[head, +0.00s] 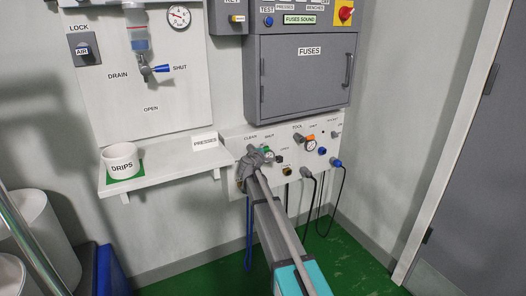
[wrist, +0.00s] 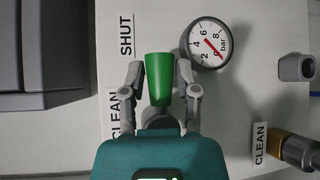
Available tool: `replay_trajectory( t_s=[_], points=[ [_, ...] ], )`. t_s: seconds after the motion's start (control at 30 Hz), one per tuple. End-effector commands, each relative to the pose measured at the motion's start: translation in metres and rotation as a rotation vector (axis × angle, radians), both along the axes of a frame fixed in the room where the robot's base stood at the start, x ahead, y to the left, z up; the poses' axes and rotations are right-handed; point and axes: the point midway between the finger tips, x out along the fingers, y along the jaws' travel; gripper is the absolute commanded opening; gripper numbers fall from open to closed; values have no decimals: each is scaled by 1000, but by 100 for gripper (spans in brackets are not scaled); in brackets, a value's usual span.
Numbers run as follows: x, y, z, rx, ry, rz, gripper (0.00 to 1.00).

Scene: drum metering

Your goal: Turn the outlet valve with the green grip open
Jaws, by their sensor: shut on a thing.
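The valve's green grip (wrist: 159,88) stands between the two fingers of my gripper (wrist: 160,72) in the wrist view, which are shut on its sides. The grip lies close to the sideways SHUT label (wrist: 126,32); a CLEAN label (wrist: 115,112) is lower on the same side. In the head view my gripper (head: 256,158) is at the lower white panel (head: 232,142), below the fuse box, and hides most of the valve. The valve body is hidden behind the gripper in the wrist view.
A pressure gauge (wrist: 205,44) sits close beside the right finger. A brass fitting (wrist: 297,150) with a CLEAN tag is at lower right. Other connectors with dark hoses (head: 306,172) are to the right. A shelf (head: 165,167) holding a DRIPS cup (head: 121,160) is left.

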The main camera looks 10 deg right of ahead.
Motion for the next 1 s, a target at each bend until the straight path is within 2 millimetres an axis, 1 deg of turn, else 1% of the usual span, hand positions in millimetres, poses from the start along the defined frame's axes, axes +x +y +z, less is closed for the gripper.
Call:
replay_trajectory(
  t_s=[0.03,0.07,0.1,0.13,0.27,0.57,0.77,1.0],
  points=[
    [0,0,0,0,0,0,8],
    [0,0,0,0,0,0,3],
    [0,0,0,0,0,0,0],
    [1,7,0,0,0,1,0],
    [0,1,0,2,0,1,0],
    [1,-2,-1,51,15,-1,0],
    [1,-3,-4,137,42,-3,0],
    [0,-2,-10,284,92,-5,0]
  ],
)
